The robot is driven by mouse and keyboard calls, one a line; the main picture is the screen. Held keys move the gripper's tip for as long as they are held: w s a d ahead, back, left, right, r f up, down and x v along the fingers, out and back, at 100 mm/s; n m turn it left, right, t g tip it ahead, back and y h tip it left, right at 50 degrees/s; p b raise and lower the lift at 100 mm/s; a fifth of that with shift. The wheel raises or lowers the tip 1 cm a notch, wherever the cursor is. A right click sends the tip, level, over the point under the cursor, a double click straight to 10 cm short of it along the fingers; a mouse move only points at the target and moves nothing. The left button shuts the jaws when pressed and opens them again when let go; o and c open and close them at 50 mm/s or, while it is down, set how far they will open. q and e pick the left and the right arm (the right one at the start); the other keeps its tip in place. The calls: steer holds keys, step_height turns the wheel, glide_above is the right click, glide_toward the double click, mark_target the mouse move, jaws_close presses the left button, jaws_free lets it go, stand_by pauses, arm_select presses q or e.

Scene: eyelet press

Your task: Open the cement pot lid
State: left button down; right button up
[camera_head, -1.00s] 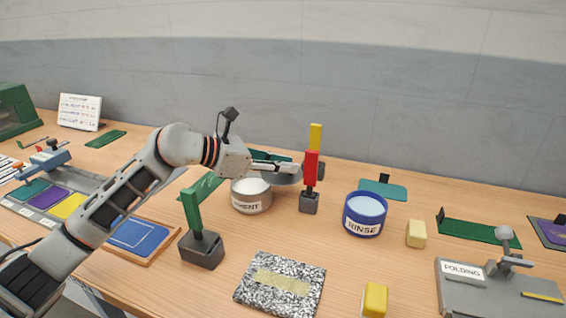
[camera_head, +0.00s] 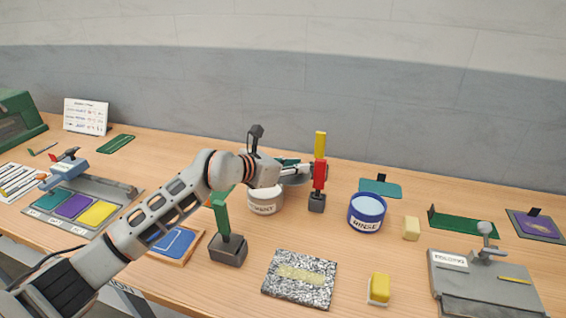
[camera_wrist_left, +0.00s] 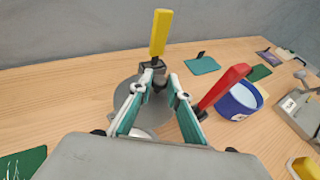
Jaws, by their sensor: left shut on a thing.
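My left gripper (camera_wrist_left: 160,80) is shut on the lid, with the exact grip point hard to see. It also shows in the head view (camera_head: 308,171), behind the red handle. My right gripper is out of view.
The red-handled tool (camera_head: 320,176) stands in a block close to my left gripper, with a yellow-handled one (camera_head: 320,145) behind it. The blue rinse pot (camera_head: 367,212) is to the right. A green-handled tool in a dark block (camera_head: 228,248) stands in front of the cement pot.

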arm_select(q)
steer(key=shift+a, duration=0.1)
stand_by(0.3)
steer(key=c, duration=2)
jaws_free()
steer(key=shift+o, duration=0.2)
steer(key=shift+s, duration=0.1)
steer(key=v, duration=1.2)
